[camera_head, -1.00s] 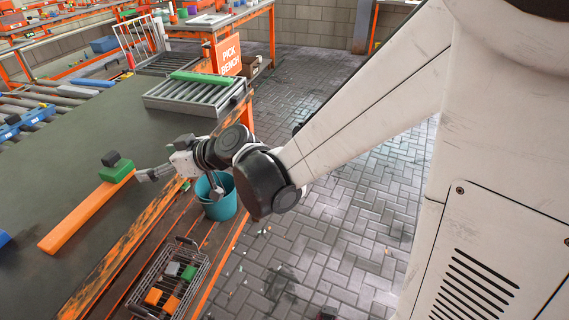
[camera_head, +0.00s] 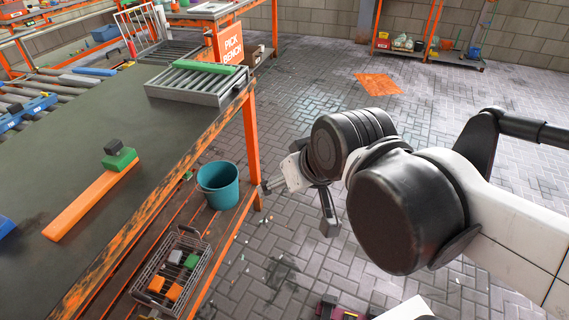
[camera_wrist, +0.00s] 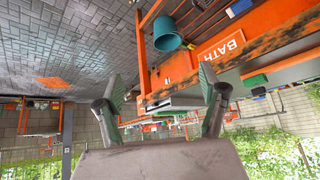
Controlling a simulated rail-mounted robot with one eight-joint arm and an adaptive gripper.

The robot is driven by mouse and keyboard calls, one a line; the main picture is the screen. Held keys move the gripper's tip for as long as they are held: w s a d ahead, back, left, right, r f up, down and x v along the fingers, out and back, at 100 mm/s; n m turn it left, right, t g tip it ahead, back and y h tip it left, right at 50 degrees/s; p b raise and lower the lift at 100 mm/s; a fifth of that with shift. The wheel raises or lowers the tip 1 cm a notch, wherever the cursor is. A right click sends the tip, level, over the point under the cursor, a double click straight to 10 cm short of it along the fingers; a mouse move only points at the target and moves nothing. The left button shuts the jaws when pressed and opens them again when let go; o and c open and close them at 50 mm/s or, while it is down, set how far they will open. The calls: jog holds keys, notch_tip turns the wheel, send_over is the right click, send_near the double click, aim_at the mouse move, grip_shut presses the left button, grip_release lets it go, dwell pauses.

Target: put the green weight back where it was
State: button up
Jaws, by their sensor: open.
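A green block (camera_head: 120,160), the likely green weight, rests on the far end of an orange plank (camera_head: 92,200) on the dark table. A small black block (camera_head: 112,146) sits on top of it. Another green block (camera_head: 191,261) lies in a wire basket (camera_head: 150,262) on the lower shelf. My gripper (camera_head: 268,188) is off the table's right side, past the teal bucket (camera_head: 218,186) and clear of the blocks. In the wrist view my gripper (camera_wrist: 160,98) is open, its two fingers wide apart with nothing between them.
A roller tray (camera_head: 200,86) with a long green plank (camera_head: 204,66) stands at the table's far end, beside the PICK BENCH sign (camera_head: 229,43). The basket also holds orange and grey blocks. The paved floor (camera_head: 310,90) right of the table is open.

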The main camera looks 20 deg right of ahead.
jog(key=shift+o, duration=0.5)
jog(key=shift+s+d+f+m+h, duration=0.1)
jog(key=shift+s+d+m+h, duration=0.35)
jog(key=shift+s+d, duration=0.55)
jog(key=shift+w, duration=0.1)
